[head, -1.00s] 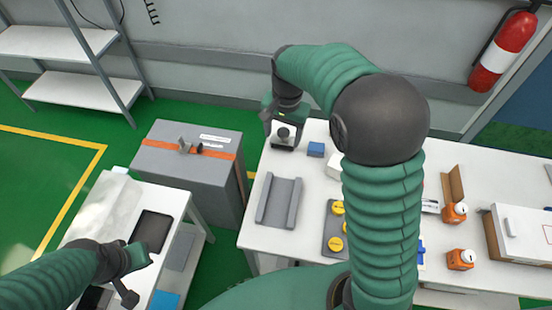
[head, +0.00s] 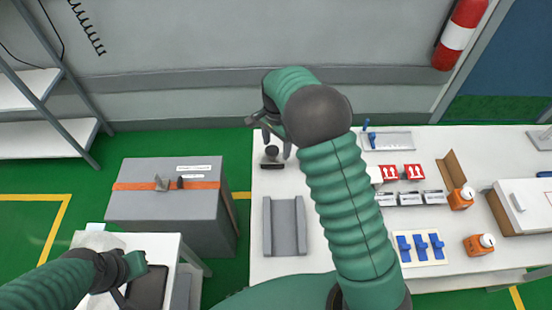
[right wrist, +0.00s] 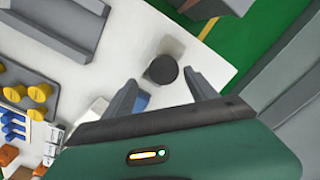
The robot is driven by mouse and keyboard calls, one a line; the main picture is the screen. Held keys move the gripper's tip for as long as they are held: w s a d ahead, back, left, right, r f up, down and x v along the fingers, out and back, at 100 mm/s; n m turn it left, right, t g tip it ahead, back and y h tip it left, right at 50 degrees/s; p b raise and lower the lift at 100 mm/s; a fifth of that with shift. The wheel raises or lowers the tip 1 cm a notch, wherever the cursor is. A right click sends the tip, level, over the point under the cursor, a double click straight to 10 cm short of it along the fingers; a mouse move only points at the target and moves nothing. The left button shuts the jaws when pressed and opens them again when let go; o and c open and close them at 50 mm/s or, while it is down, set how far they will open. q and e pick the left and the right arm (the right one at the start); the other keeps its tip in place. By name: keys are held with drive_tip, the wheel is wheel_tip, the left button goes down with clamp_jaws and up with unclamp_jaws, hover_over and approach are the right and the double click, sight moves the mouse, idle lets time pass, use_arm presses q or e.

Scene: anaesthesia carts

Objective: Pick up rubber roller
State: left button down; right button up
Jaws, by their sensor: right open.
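A dark piece with a round knob on top and a dark base (head: 271,152), which seems to be the rubber roller, stands at the white table's back left corner. The right wrist view shows its round black top (right wrist: 162,69) from above. My right gripper (head: 275,140) is open over it. In the wrist view its two fingers (right wrist: 163,92) point toward the piece, one on each side, with gaps and no visible contact. My left gripper (head: 128,282) is low at the left over the small side table; its fingers are too unclear to read.
A grey channel-shaped holder (head: 285,228) lies in front of the piece. A grey case with an orange strap (head: 172,205) stands left of the table. Blue clips on a white plate (head: 419,247), orange items (head: 479,244) and a white box (head: 522,208) fill the table's right side.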

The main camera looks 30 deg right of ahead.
sight(271, 150)
drive_tip(key=f, duration=0.1)
drive_tip(key=a+f, duration=0.2)
drive_tip(key=shift+w, duration=0.35)
drive_tip(key=shift+a, duration=0.1)
drive_tip(key=shift+r, duration=0.1)
drive_tip(key=shift+c, duration=0.3)
drive_tip(key=shift+s, duration=0.1)
drive_tip(key=shift+c, duration=1.3)
drive_tip(key=shift+d, duration=0.6)
drive_tip(key=c, duration=0.5)
drive_tip(key=shift+d, duration=0.1)
drive_tip(key=shift+c, duration=1.1)
drive_tip(key=shift+a, duration=0.2)
clamp_jaws()
use_arm(q)
drive_tip(key=shift+w+a+f, duration=0.15)
drive_tip(key=shift+a+f, duration=0.05)
drive_tip(key=shift+a, duration=0.6)
use_arm(e)
drive_tip(key=shift+a, duration=0.2)
